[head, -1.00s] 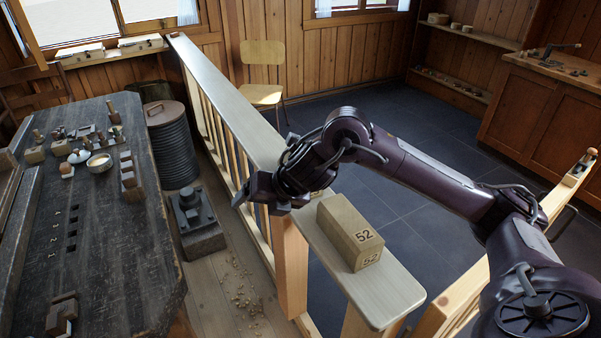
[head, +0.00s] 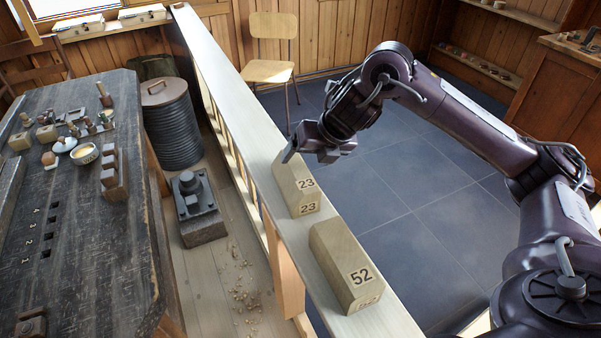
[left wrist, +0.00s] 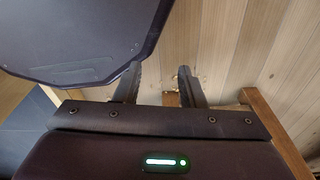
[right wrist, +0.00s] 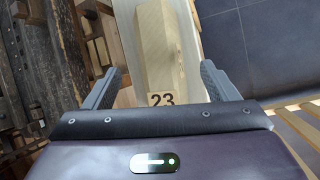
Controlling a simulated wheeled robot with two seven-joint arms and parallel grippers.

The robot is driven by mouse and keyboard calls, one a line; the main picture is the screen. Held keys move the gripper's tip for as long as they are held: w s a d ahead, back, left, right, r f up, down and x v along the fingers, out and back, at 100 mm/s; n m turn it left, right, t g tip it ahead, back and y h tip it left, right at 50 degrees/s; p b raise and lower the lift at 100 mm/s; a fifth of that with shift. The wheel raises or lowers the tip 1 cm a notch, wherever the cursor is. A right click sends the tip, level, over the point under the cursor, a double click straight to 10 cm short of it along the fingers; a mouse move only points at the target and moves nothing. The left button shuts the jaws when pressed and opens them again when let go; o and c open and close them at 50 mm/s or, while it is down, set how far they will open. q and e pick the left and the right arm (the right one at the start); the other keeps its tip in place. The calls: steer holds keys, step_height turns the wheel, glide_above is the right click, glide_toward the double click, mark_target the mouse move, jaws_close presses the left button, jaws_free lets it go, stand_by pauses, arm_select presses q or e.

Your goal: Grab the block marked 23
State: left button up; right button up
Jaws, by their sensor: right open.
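The block marked 23 (head: 291,188) is a pale wooden block standing on the long narrow rail top, with its number on two faces. In the right wrist view the block (right wrist: 166,50) lies ahead, lined up with the gap between the fingers. My right gripper (head: 309,152) is open at the block's far end, partly in front of it; I cannot tell whether it touches. It also shows empty in the right wrist view (right wrist: 159,82). My left gripper shows only in the left wrist view (left wrist: 159,72), open with nothing between its fingers.
A similar block marked 52 (head: 344,268) stands on the rail top (head: 228,98), nearer to me. A dark workbench (head: 90,230) with small turned pieces is at left. A ribbed dark bin (head: 172,125) and a chair (head: 270,65) stand beyond. Open floor lies right of the rail.

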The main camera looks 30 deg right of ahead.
mark_target(301, 170)
steer(key=f, duration=0.1)
steer(key=a+f+p, duration=0.1)
steer(key=shift+w+a+f, duration=0.1)
steer(key=shift+w+f, duration=0.15)
steer(key=shift+f, duration=0.1)
steer(key=shift+d+x, duration=0.2)
steer(key=shift+x, duration=1)
steer(key=shift+w+f, duration=0.2)
steer(key=shift+f, duration=0.2)
steer(key=shift+a, duration=0.1)
steer(key=shift+f, duration=0.1)
arm_select(q)
steer(key=shift+s+a+r, duration=0.2)
steer(key=shift+s+a, duration=0.3)
steer(key=shift+s, duration=0.05)
steer(key=shift+s+a+r, duration=0.15)
steer(key=shift+s+a, duration=0.3)
steer(key=shift+s, duration=0.05)
arm_select(e)
steer(key=shift+f, duration=0.1)
steer(key=c, duration=1.2)
